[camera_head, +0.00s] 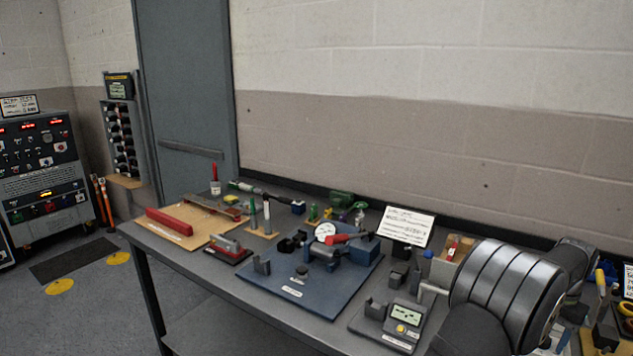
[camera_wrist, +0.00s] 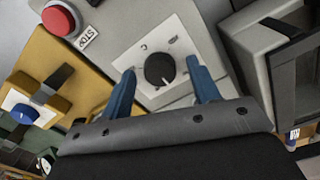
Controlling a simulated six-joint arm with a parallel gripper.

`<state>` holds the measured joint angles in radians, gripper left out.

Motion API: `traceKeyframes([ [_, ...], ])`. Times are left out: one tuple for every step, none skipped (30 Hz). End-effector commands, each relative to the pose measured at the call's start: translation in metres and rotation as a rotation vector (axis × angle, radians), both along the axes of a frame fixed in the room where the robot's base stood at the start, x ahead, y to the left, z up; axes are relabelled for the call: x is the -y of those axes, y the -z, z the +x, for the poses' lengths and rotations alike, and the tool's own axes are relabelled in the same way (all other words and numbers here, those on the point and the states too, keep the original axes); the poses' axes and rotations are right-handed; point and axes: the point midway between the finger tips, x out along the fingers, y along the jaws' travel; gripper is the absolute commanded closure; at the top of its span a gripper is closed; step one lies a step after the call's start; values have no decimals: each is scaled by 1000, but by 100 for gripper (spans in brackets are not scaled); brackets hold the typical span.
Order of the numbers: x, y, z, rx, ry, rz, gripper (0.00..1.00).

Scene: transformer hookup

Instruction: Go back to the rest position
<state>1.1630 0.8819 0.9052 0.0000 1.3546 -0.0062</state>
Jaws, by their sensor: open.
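My gripper (camera_wrist: 162,90) shows in the wrist view with its two blue fingers apart and nothing held between them. Beyond the fingers, a black round knob (camera_wrist: 160,69) with a white pointer line sits on a pale plate of a grey panel. The knob appears between the fingertips; I cannot tell how far it is from them or whether they touch it. In the head view my arm fills the right side of the bench, and my gripper is hidden there.
A red stop button (camera_wrist: 61,18) and a yellow block (camera_wrist: 38,62) are left of the knob; a grey box with a dark window (camera_wrist: 297,75) is right. The bench (camera_head: 215,275) is crowded with a blue base plate (camera_head: 320,301), a meter (camera_head: 404,322) and a white card (camera_head: 407,227).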

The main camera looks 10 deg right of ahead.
Motion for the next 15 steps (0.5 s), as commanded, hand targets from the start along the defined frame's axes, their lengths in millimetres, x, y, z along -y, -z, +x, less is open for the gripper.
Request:
traceKeyframes([
  [0, 0, 0, 0, 0, 0, 44],
  [0, 0, 0, 0, 0, 0, 44],
  [0, 0, 0, 0, 0, 0, 44],
  [0, 0, 0, 0, 0, 0, 44],
  [0, -1, 0, 0, 0, 0, 44],
  [0, -2, 0, 0, 0, -1, 44],
  [0, -4, 0, 0, 0, -1, 44],
  [0, -6, 0, 0, 1, -1, 44],
  [0, -9, 0, 1, 1, -2, 44],
  [1, -13, 0, 1, 1, -3, 44],
  [1, -17, 0, 2, 1, -4, 44],
  [1, -24, 0, 2, 1, -4, 44],
  [1, -29, 0, 2, 1, -5, 44],
  [1, -34, 0, 2, 1, -5, 44],
  [1, -42, 0, 2, 1, -5, 44],
])
